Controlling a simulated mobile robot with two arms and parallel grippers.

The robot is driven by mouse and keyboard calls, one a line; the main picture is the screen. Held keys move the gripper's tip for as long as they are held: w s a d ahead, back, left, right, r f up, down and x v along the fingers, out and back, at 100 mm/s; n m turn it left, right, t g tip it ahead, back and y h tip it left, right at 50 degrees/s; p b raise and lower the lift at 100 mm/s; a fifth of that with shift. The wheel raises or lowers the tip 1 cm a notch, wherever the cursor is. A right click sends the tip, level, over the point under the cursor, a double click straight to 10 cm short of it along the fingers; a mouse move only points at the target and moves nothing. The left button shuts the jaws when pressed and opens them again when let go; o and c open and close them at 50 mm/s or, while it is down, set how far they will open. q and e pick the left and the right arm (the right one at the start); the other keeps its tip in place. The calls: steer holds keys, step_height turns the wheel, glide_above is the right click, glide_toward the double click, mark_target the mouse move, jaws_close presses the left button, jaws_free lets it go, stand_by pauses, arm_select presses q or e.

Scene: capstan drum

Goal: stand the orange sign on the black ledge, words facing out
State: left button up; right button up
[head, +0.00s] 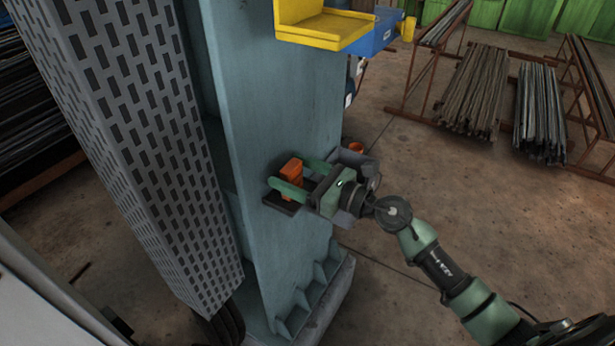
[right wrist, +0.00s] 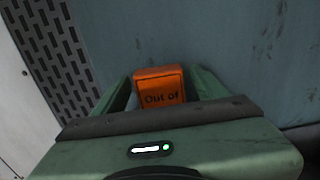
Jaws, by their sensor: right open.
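The orange sign (head: 292,169) stands about upright against the blue-grey steel column, at the black ledge (head: 281,204). Its lower part is hidden by a finger in the head view, so its contact with the ledge is not clear. In the right wrist view the sign (right wrist: 160,87) shows the words "Out of" facing outward toward the camera; the lower lines are hidden by my gripper. My right gripper (head: 290,176) is open, its green fingers on either side of the sign. I cannot tell whether they touch it. My left gripper is not in view.
The blue-grey column (head: 270,100) rises behind the ledge. A perforated grey panel (head: 150,130) stands to its left. A yellow and blue fixture (head: 325,28) juts out above. Racks of metal bars (head: 475,90) stand at the back right. Open concrete floor lies between.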

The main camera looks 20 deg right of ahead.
steer(key=b+v, duration=0.5)
steer(key=v, duration=0.7)
steer(key=shift+b, duration=0.4)
steer(key=shift+d, duration=0.1)
